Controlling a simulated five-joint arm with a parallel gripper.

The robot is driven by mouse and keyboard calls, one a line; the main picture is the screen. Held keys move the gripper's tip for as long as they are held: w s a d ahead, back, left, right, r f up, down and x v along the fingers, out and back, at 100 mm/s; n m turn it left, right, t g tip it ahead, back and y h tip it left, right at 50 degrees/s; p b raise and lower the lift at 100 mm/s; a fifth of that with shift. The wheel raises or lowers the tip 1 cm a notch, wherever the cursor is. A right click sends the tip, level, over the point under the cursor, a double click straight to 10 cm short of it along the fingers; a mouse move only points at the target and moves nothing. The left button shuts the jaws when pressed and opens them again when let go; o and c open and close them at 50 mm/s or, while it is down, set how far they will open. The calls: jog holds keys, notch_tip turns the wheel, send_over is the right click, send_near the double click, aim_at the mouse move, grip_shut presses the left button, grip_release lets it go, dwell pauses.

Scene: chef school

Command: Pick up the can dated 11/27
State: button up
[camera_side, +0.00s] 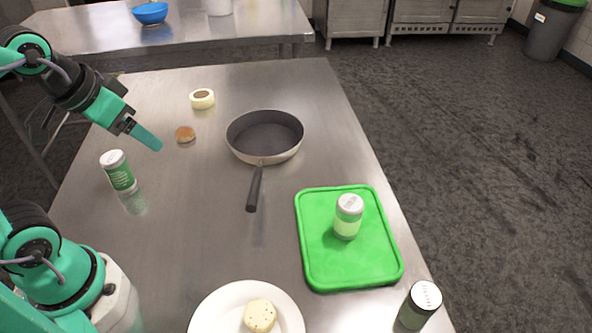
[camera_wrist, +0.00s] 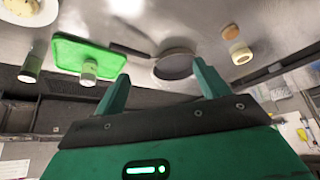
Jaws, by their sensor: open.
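Three cans stand upright. A green-and-white can (camera_side: 118,172) is at the left of the table. A can with a pale green label and white lid (camera_side: 348,217) stands on the green board; it also shows in the wrist view (camera_wrist: 89,71). A dark can with a white lid (camera_side: 419,306) is at the front right corner, and in the wrist view it is at the left (camera_wrist: 31,68). I cannot read a date on any of them. My gripper (camera_side: 148,139) is open and empty, above the table near the green-and-white can; its two fingers show in the wrist view (camera_wrist: 163,82).
A frying pan (camera_side: 240,147) is mid-table, its handle pointing forward. A small bun (camera_side: 185,134) and a pale ring-shaped item (camera_side: 202,99) lie behind my gripper. The green board (camera_side: 320,270) and a white plate (camera_side: 207,311) with round speckled food (camera_side: 260,315) are nearer the front.

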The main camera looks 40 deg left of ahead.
dwell(0.3)
jog(key=n+g, duration=0.6)
send_near(112, 157)
notch_tip(112, 157, down, 6)
jog(key=shift+s, duration=0.15)
jog(key=shift+f, duration=0.1)
jog(key=shift+f, duration=1.2)
jog(key=shift+f, duration=2.6)
